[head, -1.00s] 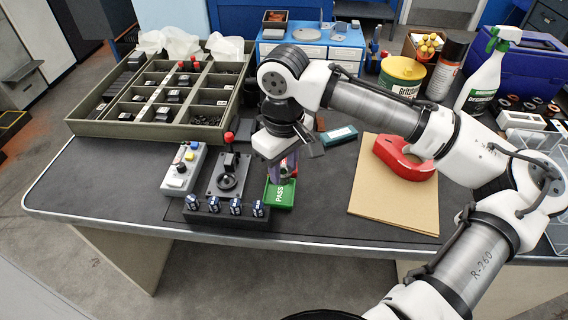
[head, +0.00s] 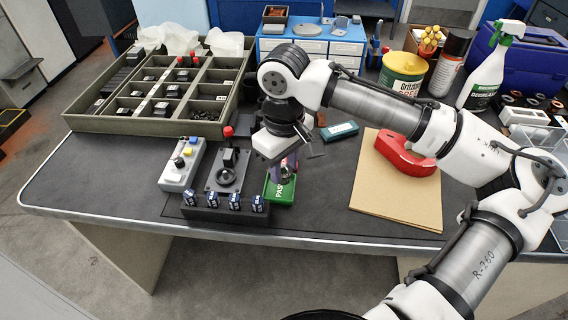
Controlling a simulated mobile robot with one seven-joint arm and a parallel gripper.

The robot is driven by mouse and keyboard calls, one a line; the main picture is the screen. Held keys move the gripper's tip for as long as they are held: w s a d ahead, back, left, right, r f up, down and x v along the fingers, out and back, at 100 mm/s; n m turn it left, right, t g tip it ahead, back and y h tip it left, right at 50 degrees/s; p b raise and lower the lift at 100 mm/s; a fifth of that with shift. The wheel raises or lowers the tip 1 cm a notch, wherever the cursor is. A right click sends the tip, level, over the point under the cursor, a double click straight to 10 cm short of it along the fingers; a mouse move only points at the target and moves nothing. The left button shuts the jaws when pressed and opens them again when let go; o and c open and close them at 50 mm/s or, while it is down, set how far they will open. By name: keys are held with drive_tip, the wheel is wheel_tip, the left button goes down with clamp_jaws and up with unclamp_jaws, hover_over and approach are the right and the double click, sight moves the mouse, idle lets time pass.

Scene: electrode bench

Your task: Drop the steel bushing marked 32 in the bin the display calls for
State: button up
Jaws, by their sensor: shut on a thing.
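My gripper (head: 287,172) points down over the green bin marked PASS (head: 281,194), at the front middle of the bench. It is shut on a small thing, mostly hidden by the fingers. A small grey piece, likely the steel bushing (head: 286,179), shows low between the fingers; its number cannot be read. I cannot tell whether it is above the bin's rim or inside it. No readable display text shows. A grey box with yellow and blue buttons (head: 182,165) and a black gauge stand with a red knob (head: 228,168) stand left of the bin.
A black rack with several blue-and-white tags (head: 225,213) lies along the front. A large compartment tray (head: 150,128) fills the back left. A red horseshoe-shaped piece (head: 398,153) lies on a brown board (head: 392,200) at right. A teal box (head: 339,131) lies behind the gripper.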

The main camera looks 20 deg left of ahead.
drive_tip(key=shift+f+b, duration=0.35)
drive_tip(key=shift+f, duration=0.6)
drive_tip(key=o, duration=1.1)
wheel_tip(320, 180, up, 14)
drive_tip(key=shift+f+p, duration=0.1)
drive_tip(key=shift+p, duration=0.5)
wheel_tip(320, 180, up, 5)
drive_tip(key=p, duration=0.5)
drive_tip(key=shift+p, duration=0.3)
drive_tip(key=shift+s, duration=0.15)
